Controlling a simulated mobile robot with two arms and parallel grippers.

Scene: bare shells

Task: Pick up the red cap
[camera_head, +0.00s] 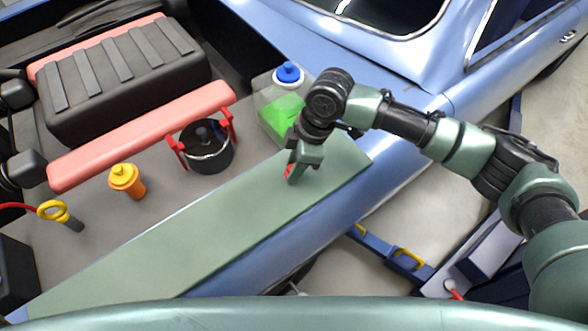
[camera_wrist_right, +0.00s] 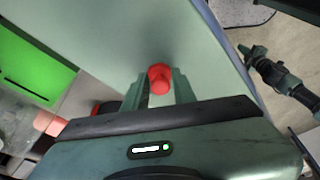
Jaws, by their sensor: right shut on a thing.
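The red cap (camera_wrist_right: 159,77) sits between the two fingers of my right gripper (camera_wrist_right: 160,88), which is shut on it. In the head view the right gripper (camera_head: 293,174) points down over the pale green fender panel (camera_head: 225,220), and only a sliver of the red cap (camera_head: 288,171) shows beside a finger. I cannot tell whether the cap touches the panel. What looks like my left arm's end (camera_wrist_right: 282,73) shows small at the right of the right wrist view; its jaws are too small to read.
A translucent reservoir with green fluid and a blue cap (camera_head: 288,73) stands just behind the right gripper. A black round container with red clips (camera_head: 206,158), an orange bottle with yellow cap (camera_head: 126,182) and a yellow ring handle (camera_head: 55,212) stand left. The panel's front-left stretch is clear.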

